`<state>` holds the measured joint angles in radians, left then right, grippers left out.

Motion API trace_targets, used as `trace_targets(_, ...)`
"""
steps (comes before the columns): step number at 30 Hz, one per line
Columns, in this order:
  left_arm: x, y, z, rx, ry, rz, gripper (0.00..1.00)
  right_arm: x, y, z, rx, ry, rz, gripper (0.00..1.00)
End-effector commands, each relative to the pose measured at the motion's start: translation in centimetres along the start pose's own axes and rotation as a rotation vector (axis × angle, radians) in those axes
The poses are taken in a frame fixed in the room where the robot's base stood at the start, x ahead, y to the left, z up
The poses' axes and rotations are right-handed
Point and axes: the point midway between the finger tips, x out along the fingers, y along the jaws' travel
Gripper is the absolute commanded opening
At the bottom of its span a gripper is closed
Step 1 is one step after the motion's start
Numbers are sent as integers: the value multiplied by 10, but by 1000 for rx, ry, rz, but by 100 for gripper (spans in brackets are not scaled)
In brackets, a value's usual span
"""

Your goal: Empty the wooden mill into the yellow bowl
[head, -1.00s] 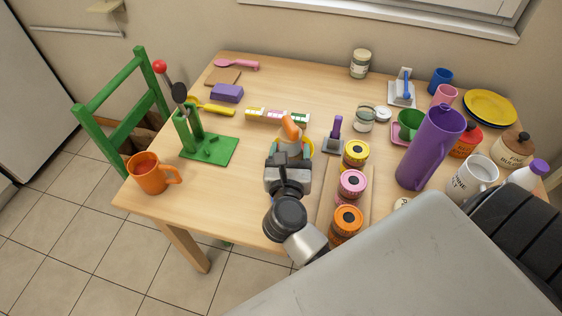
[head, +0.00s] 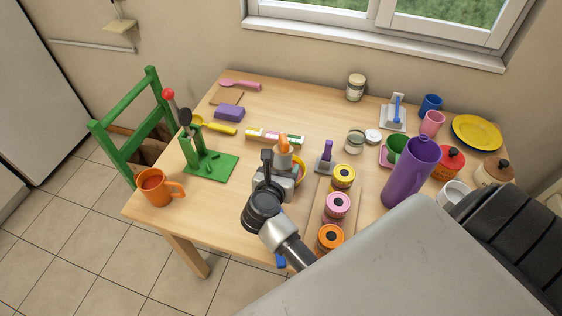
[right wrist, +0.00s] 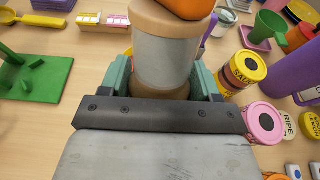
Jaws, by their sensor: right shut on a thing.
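My right gripper (head: 279,178) is shut on the wooden mill (head: 285,160), which has an orange top and stands roughly upright in the jaws. In the right wrist view the mill (right wrist: 166,62) shows as a tan body with a grey band between the fingers (right wrist: 163,85); its orange top is cut by the upper edge. A yellow curved rim (head: 301,168), seemingly the yellow bowl, shows just behind and right of the gripper. Most of it is hidden, so I cannot see its contents. My left gripper is not in view.
Yellow, pink and orange-lidded tins (head: 337,205) stand on a board right of the gripper. A purple jug (head: 411,175) stands further right. An orange mug (head: 159,187) and a green stand (head: 208,163) are at left. Table between stand and gripper is mostly clear.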

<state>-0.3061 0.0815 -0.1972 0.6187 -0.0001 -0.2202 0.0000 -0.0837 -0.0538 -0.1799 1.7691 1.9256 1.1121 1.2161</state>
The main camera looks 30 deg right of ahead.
Motion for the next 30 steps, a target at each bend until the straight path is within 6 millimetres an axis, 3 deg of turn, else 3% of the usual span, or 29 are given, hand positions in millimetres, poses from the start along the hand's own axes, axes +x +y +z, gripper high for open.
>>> trace_targets(1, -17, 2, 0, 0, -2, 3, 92, 0, 0, 10, -4, 25, -1, 30)
trace_targets(16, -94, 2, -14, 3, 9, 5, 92, 35, 4, 19, -55, 417, -2, 30)
trace_targets(25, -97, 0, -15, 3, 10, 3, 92, 64, 8, 6, -88, 682, -2, 30)
trace_targets(30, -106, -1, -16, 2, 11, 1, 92, 65, 10, 4, -89, 753, 0, 30)
